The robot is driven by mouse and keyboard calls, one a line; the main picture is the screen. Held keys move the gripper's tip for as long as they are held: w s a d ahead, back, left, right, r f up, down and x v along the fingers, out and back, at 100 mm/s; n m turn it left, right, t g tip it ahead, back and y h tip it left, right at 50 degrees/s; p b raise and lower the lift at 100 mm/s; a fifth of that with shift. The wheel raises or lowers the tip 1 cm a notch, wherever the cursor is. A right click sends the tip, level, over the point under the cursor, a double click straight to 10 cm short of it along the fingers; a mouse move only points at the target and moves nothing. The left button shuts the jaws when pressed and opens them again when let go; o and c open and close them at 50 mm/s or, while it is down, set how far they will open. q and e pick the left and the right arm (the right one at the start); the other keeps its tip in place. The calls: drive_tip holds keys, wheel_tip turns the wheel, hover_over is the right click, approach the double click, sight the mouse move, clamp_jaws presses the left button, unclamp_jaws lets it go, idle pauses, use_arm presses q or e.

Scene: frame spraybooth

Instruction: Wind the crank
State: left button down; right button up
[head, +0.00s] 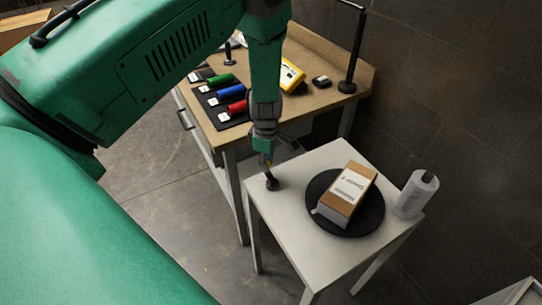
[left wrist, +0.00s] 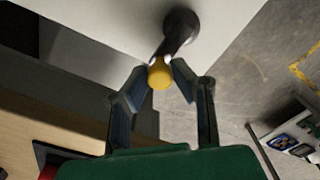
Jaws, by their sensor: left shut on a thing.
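The crank (head: 271,183) is a black arm at the left corner of a small white table (head: 283,209). Its yellow knob (left wrist: 160,75) sits between the fingertips of my left gripper (head: 267,158) in the left wrist view. The gripper is shut on this knob and points down at it in the head view. The black crank arm (left wrist: 178,32) runs from the knob towards the white table edge. A round black turntable (head: 372,218) lies on the table with a brown, white-labelled box (head: 347,190) on it. My right gripper is not seen.
A white cylinder (head: 417,193) stands at the table's right corner. Behind is a wooden workbench (head: 225,137) with green, blue and red cylinders (head: 232,92), a yellow device (head: 291,75) and a black upright post (head: 353,55). A dark wall bounds the right.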

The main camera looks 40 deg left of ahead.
use_arm(q)
drive_tip(key=n, duration=0.1)
drive_tip(key=n+p, duration=0.1)
drive_tip(key=n, duration=0.1)
drive_tip(key=s+n, duration=0.1)
drive_tip(key=shift+s+a+r, duration=0.1)
drive_tip(key=shift+a+r, duration=0.05)
drive_tip(key=shift+a, duration=0.2)
drive_tip(key=shift+s+n+p, duration=0.3)
drive_tip(key=shift+n, duration=0.55)
drive_tip(key=shift+s+n+p, duration=0.25)
drive_tip(key=shift+n, duration=0.6)
drive_tip(key=c, duration=1.4)
unclamp_jaws()
drive_tip(key=shift+s, duration=0.1)
drive_tip(key=shift+c, duration=0.2)
drive_tip(key=shift+o, duration=0.4)
drive_tip(key=shift+d, duration=0.1)
drive_tip(key=shift+s, duration=0.1)
